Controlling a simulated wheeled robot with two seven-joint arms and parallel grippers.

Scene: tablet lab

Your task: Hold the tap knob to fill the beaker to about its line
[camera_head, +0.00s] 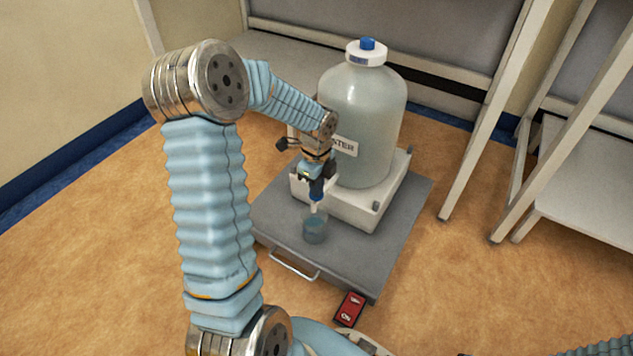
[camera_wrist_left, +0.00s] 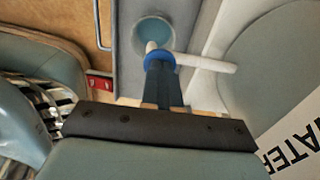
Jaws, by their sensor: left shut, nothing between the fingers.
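The large water bottle (camera_head: 368,105) is translucent, with a blue cap, on a white stand. The white tap (camera_wrist_left: 208,63) has a blue knob (camera_wrist_left: 160,58) and shows in the left wrist view. My left gripper (camera_head: 317,191) is shut and empty, its fingertips right at the knob; I cannot tell whether they press on it. The beaker (camera_head: 314,231) stands upright below the tap and looks bluish; its line and water level are too small to read. It also shows in the left wrist view (camera_wrist_left: 153,27), partly hidden by the tap. My right gripper is not in view.
The bottle's white stand (camera_head: 352,208) sits on a grey platform (camera_head: 350,256) with a metal handle (camera_head: 294,266) at its front. A red switch box (camera_head: 350,308) lies on the floor ahead of it. White frame legs (camera_head: 497,110) stand at right. Floor at left is clear.

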